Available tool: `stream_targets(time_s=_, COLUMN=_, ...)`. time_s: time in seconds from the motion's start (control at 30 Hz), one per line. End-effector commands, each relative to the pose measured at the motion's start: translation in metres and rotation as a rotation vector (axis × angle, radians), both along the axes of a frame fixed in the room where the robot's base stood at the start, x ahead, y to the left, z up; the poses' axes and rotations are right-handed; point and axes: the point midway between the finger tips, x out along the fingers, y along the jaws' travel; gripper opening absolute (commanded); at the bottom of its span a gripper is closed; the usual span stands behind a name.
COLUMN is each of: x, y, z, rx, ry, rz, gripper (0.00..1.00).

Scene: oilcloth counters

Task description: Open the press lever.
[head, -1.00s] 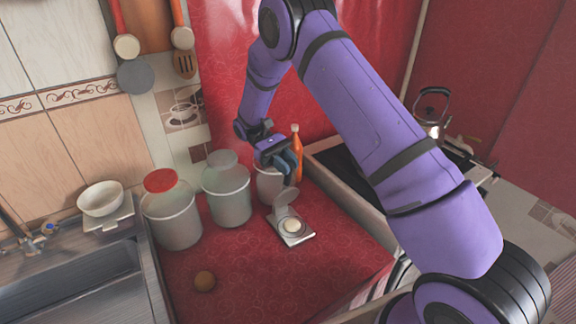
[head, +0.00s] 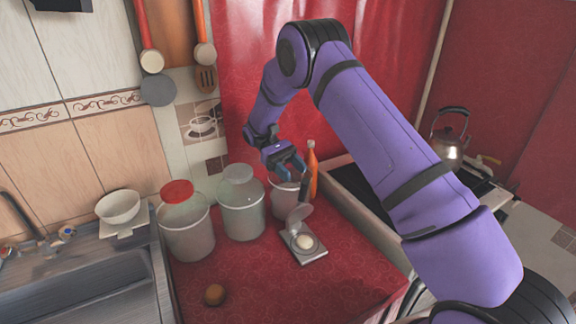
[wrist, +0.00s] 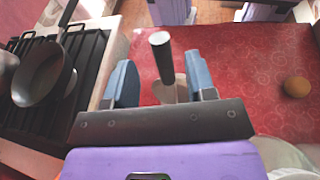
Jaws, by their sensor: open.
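The press (head: 306,244) stands on the red counter, a small flat metal base with a pale round piece on it. Its upper plate (head: 299,215) is tilted up at the back of the base. A dark lever handle (head: 304,186) rises steeply from that plate. My gripper (head: 288,163) is open above the press, close to the handle's top. In the wrist view, the handle with its round end (wrist: 160,42) shows in the gap between the two blue fingers (wrist: 161,80), with space on both sides. The press base is mostly hidden there.
Lidded canisters (head: 241,210) stand left of the press, with a smaller container (head: 283,200) and an orange bottle (head: 312,172) behind it. A brown ball (head: 214,294) lies front left. A stove with a pan (wrist: 42,75) adjoins the counter.

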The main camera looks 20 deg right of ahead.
Motion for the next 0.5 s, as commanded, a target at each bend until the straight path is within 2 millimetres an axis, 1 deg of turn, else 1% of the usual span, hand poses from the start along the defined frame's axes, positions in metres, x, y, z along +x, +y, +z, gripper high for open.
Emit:
stream_targets(time_s=0.03, x=0.006, y=0.003, z=0.001, rx=0.0, ry=0.0, rz=0.001, gripper=0.51)
stream_targets(time_s=0.33, x=0.014, y=0.006, z=0.0, rx=-0.004, ry=0.011, rz=-0.003, gripper=0.51)
stream_targets(time_s=0.5, x=0.02, y=0.008, z=0.004, rx=-0.003, ry=0.005, rz=-0.002, gripper=0.51)
